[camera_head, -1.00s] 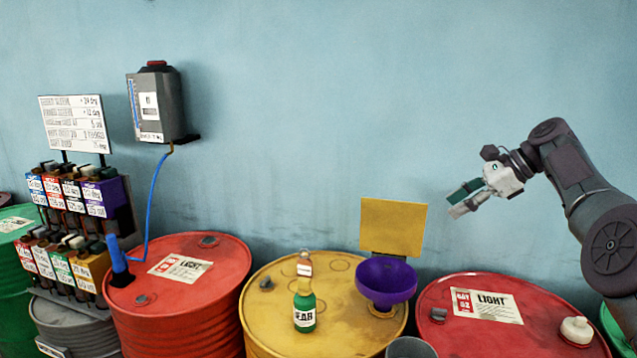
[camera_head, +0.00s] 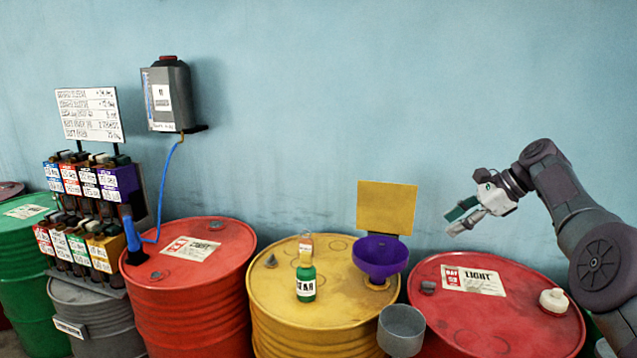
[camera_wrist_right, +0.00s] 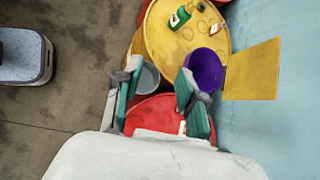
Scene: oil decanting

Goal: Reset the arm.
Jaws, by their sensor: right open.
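My right gripper (camera_head: 462,216) is open and empty, in the air above the red drum (camera_head: 470,325) at the right of the head view. In the right wrist view its two fingers (camera_wrist_right: 158,100) stand apart, with the red drum below and nothing between them at finger height. My right arm comes in from the right edge of the head view. A green bottle (camera_head: 306,284) stands upright on the yellow drum (camera_head: 335,312), with a purple funnel (camera_head: 381,257) to its right. My left gripper is not in view.
A grey cup (camera_head: 401,331) is in front of the yellow and red drums. A yellow board (camera_head: 387,207) stands behind the funnel. A rack of small canisters (camera_head: 88,217) and a wall tank (camera_head: 167,97) with a blue hose are at left. A white cap (camera_head: 553,301) sits on the right red drum.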

